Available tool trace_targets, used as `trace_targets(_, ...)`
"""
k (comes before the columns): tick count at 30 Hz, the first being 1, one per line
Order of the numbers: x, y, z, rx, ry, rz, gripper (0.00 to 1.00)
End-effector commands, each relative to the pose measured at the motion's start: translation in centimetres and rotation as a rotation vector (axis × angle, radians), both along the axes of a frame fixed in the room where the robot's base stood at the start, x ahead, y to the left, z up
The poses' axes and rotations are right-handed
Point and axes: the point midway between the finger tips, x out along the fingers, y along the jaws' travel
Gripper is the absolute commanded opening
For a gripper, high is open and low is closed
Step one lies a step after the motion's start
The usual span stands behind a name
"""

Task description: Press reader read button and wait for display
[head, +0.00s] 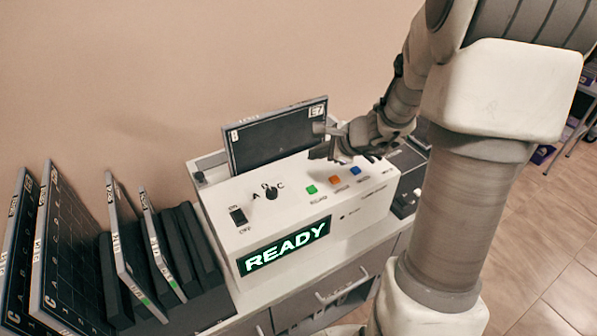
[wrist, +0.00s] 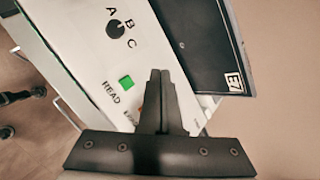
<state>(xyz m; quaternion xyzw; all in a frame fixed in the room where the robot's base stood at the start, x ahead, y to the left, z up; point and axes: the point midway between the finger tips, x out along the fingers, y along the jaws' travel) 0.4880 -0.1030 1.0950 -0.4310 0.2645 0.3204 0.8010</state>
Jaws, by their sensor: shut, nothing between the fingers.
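The reader (head: 345,215) is a white box with a lit display (head: 284,247) that shows READY in pale green letters. Its top carries a green button (head: 311,189), an orange button (head: 335,180) and a blue button (head: 355,170). In the wrist view the green button (wrist: 126,82) has the label READ beside it and is uncovered. My gripper (head: 322,148) is shut and empty above the reader's top, near the buttons. In the wrist view its fingertips (wrist: 160,75) appear just right of the green button and partly hide the orange one. I cannot tell the fingertips' height over the panel.
A dark plate (head: 278,135) marked E7 stands upright at the reader's back. A black power switch (head: 238,217) and an A-B-C knob (head: 271,192) sit left of the buttons. Several dark plates (head: 72,250) stand in racks at the left. A drawer cabinet (head: 345,282) is below.

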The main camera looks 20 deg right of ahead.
Motion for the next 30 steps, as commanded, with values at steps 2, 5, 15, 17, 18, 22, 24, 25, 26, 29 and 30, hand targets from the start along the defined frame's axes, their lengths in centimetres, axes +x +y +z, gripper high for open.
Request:
trace_targets(2, 0.2, -0.4, -0.1, 0.017, 0.005, -0.030, 0.00)
trace_targets(5, 0.3, -0.6, -0.2, 0.026, 0.006, -0.043, 0.00)
trace_targets(15, 0.2, -0.6, -0.3, 0.023, 0.006, -0.040, 0.00)
trace_targets(17, 0.2, -0.5, -0.5, 0.023, 0.006, -0.040, 0.00)
trace_targets(18, 0.2, -0.5, -0.7, 0.023, 0.006, -0.040, 0.00)
trace_targets(22, 0.2, -0.5, -1.8, 0.023, 0.006, -0.039, 0.00)
trace_targets(24, 0.2, -0.5, -2.7, 0.024, 0.007, -0.040, 0.00)
trace_targets(25, 0.2, -0.6, -3.1, 0.024, 0.007, -0.040, 0.00)
trace_targets(26, 0.2, -0.6, -3.5, 0.024, 0.007, -0.040, 0.00)
trace_targets(29, 0.2, -0.5, -4.9, 0.024, 0.006, -0.039, 0.00)
trace_targets(30, 0.2, -0.5, -5.6, 0.024, 0.006, -0.039, 0.00)
